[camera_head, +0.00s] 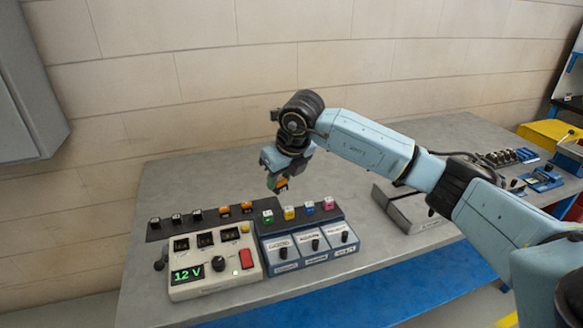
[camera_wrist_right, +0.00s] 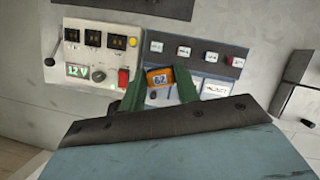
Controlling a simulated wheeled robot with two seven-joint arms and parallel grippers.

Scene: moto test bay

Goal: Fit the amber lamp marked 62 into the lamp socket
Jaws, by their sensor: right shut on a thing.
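My right gripper (camera_head: 277,186) is shut on a small amber lamp (camera_head: 283,184) and holds it above the back of the bench, behind the coloured blocks. In the right wrist view the lamp (camera_wrist_right: 160,77) shows the mark 62 between the green fingers of the gripper (camera_wrist_right: 159,82). A cream tester box (camera_head: 212,287) with a green "12 V" display stands at the front left of the bench. I cannot tell which opening is the lamp socket. My left gripper is not in view.
A grey box (camera_head: 404,213) lies farther right. A grey cabinet (camera_head: 30,90) hangs at left.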

